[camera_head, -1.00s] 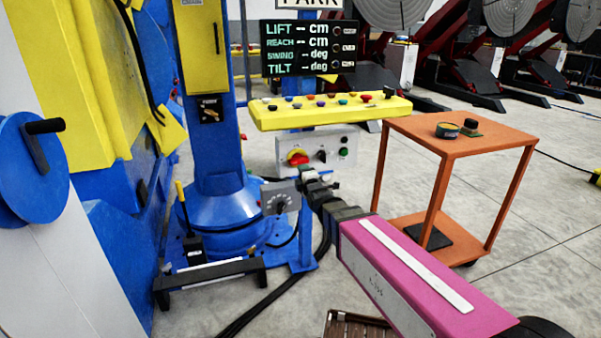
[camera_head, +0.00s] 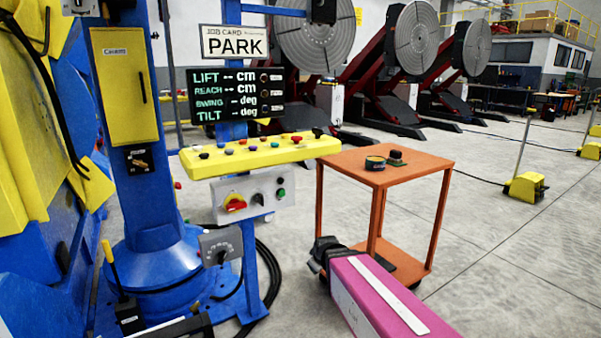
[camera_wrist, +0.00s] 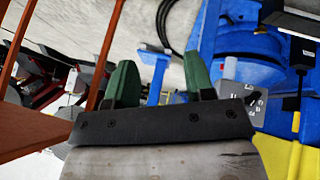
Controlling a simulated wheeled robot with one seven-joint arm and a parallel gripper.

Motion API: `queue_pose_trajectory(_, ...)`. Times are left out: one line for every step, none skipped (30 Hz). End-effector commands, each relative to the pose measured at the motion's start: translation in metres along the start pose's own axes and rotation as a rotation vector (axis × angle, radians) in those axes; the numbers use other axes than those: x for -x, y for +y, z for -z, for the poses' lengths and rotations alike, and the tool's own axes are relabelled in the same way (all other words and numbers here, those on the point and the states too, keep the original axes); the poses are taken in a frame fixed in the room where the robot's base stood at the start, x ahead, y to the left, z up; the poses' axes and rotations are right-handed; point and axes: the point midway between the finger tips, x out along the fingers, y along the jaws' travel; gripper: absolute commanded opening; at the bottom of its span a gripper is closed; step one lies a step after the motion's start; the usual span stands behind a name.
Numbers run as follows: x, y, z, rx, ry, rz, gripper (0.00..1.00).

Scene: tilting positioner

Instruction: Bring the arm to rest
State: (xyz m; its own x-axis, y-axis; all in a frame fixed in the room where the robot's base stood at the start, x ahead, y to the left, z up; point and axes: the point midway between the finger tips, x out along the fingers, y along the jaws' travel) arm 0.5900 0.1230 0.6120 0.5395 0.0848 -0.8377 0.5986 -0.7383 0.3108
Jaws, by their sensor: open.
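My pink arm (camera_head: 385,305) shows at the bottom of the head view, low and in front of the orange cart. Its dark end (camera_head: 325,255) is near the cart's left front leg; whether they touch cannot be told. In the wrist view my gripper (camera_wrist: 160,80) has its two green fingers apart with nothing between them. The fingers are hidden or too small to make out in the head view. The job card (camera_head: 234,43) above the display reads PARK.
The orange cart (camera_head: 400,165) holds two small dark items on top. Left of it stand a yellow button panel (camera_head: 225,160), a grey switch box (camera_head: 252,195), a grey dial box (camera_head: 220,247) and a blue column (camera_head: 135,195). Open floor lies to the right.

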Motion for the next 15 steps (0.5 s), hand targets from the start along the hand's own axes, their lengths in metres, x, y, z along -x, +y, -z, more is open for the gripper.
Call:
queue_pose_trajectory(0.003,0.006,-0.030,-0.110,-0.081,0.030,0.49)
queue_pose_trajectory(0.005,0.009,-0.046,-0.176,-0.129,0.046,0.49)
queue_pose_trajectory(0.008,0.011,-0.066,-0.261,-0.192,0.066,0.49)
queue_pose_trajectory(0.010,0.012,-0.080,-0.324,-0.239,0.079,0.49)
queue_pose_trajectory(0.013,0.012,-0.093,-0.381,-0.283,0.090,0.49)
queue_pose_trajectory(0.018,0.013,-0.109,-0.454,-0.339,0.102,0.49)
queue_pose_trajectory(0.021,0.013,-0.119,-0.502,-0.377,0.108,0.49)
queue_pose_trajectory(0.024,0.014,-0.129,-0.547,-0.412,0.114,0.49)
queue_pose_trajectory(0.028,0.013,-0.140,-0.599,-0.454,0.119,0.49)
queue_pose_trajectory(0.030,0.013,-0.146,-0.633,-0.481,0.122,0.49)
queue_pose_trajectory(0.033,0.013,-0.152,-0.661,-0.504,0.124,0.49)
queue_pose_trajectory(0.035,0.012,-0.158,-0.691,-0.530,0.127,0.49)
queue_pose_trajectory(0.037,0.012,-0.161,-0.709,-0.544,0.128,0.49)
queue_pose_trajectory(0.038,0.012,-0.164,-0.723,-0.556,0.129,0.49)
queue_pose_trajectory(0.039,0.012,-0.166,-0.735,-0.566,0.129,0.49)
